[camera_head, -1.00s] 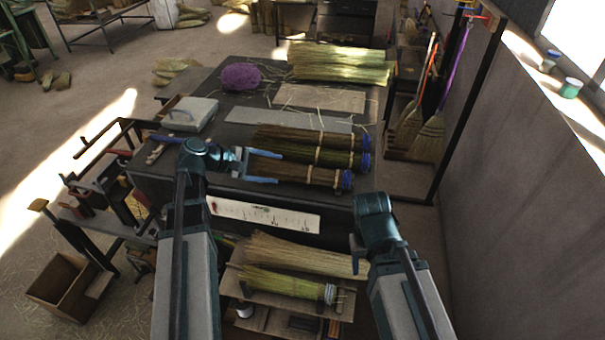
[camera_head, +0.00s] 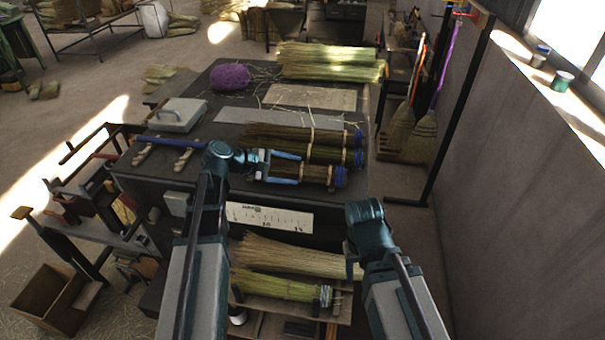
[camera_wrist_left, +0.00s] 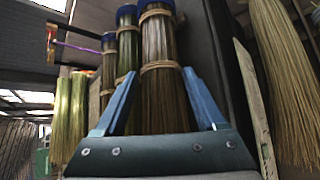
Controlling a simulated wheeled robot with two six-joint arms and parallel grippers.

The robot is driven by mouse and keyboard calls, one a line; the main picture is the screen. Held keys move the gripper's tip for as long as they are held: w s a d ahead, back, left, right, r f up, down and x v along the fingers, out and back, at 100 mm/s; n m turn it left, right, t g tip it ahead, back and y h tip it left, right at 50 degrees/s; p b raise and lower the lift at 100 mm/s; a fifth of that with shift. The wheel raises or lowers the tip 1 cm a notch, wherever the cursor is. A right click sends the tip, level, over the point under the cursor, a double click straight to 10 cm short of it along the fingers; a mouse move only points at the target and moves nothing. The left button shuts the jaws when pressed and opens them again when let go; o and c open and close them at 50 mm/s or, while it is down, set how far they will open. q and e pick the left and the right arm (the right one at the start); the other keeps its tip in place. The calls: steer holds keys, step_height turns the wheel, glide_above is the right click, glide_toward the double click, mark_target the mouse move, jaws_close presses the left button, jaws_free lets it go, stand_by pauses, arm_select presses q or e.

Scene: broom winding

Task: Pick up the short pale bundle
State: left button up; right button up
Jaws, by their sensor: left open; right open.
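Three tied bundles with blue-bound ends lie side by side on the dark table. The nearest bundle (camera_head: 317,174) is brownish and looks the shortest of them; I take it for the short pale bundle. The middle one (camera_head: 322,154) is greener, and the far one (camera_head: 285,132) is brown. My left gripper (camera_head: 299,169) is open at the nearest bundle. In the left wrist view its fingers (camera_wrist_left: 160,85) stand either side of that bundle (camera_wrist_left: 160,50), below its pale tie. Contact cannot be told.
A shelf below the front edge holds a pale straw bundle (camera_head: 290,256) and a greener tied one (camera_head: 275,286). Behind are a grey sheet (camera_head: 240,116), a purple heap (camera_head: 230,77) and green straw (camera_head: 335,61). A grey box (camera_head: 178,115) stands left.

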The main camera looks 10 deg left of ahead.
arm_select(q)
steer(key=b+x, duration=0.2)
steer(key=x, duration=0.2)
steer(key=shift+d+f, duration=0.15)
steer(key=shift+d, duration=0.05)
steer(key=c, duration=1)
steer(key=shift+c, duration=0.2)
step_height(320, 180, up, 10)
steer(key=p, duration=1)
